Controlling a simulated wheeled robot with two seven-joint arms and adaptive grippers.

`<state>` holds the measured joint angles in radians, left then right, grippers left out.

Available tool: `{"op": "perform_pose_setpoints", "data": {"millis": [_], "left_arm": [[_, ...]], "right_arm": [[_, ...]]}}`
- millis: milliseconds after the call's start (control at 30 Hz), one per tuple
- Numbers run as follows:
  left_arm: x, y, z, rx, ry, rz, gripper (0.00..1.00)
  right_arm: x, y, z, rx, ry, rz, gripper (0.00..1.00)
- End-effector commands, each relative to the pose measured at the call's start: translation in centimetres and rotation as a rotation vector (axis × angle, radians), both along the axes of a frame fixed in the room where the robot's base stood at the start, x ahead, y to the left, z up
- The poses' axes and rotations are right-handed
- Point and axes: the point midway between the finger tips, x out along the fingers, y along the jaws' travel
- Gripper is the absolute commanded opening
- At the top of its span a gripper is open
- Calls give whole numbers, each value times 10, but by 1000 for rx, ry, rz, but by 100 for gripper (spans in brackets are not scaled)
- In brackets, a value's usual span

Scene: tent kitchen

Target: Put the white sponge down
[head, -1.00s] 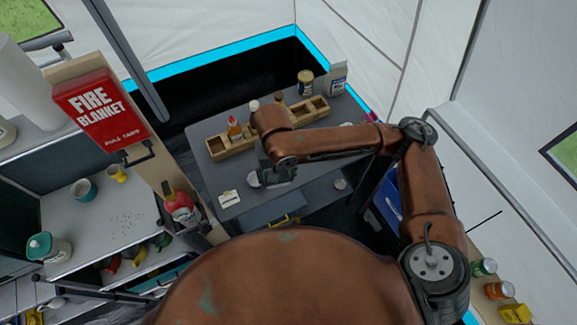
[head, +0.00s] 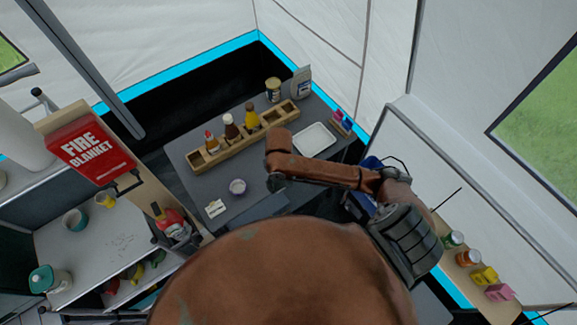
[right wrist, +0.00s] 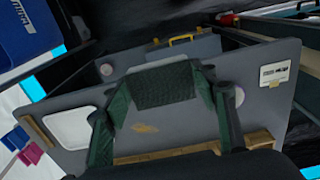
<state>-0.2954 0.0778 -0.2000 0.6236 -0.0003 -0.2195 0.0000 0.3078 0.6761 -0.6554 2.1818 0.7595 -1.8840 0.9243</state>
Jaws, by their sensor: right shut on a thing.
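My right gripper (right wrist: 163,95) is shut on a block-like thing, taken to be the white sponge (right wrist: 168,84). The gripper hangs over the grey table (right wrist: 200,122), with the tabletop visible beyond the held thing. I cannot tell how high it is. In the head view my right gripper (head: 276,184) is a small dark shape under the brown forearm, over the table's near right part, and the sponge cannot be made out. My left gripper is not in view.
On the table are a white tray (head: 314,139), a wooden rack (head: 218,157) with several bottles, a small cup (head: 237,187) and a white card (head: 215,208). A jar (head: 273,89) stands behind. Bare tabletop shows between the rack and the cup.

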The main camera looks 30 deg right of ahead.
Motion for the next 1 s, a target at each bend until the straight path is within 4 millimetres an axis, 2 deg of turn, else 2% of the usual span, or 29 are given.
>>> {"op": "perform_pose_setpoints", "data": {"millis": [100,200,367,600,800,1000], "left_arm": [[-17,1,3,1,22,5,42],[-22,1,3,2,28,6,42],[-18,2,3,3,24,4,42],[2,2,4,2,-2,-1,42],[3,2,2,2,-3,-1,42],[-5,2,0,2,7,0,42]], "right_arm": [[-6,-12,-5,1,1,0,34],[0,-20,-10,-2,0,1,34],[27,-40,-25,-3,0,-2,34],[72,-70,-52,-1,1,0,34],[94,-85,-87,0,0,1,34],[103,-91,-101,1,0,3,34]]}}
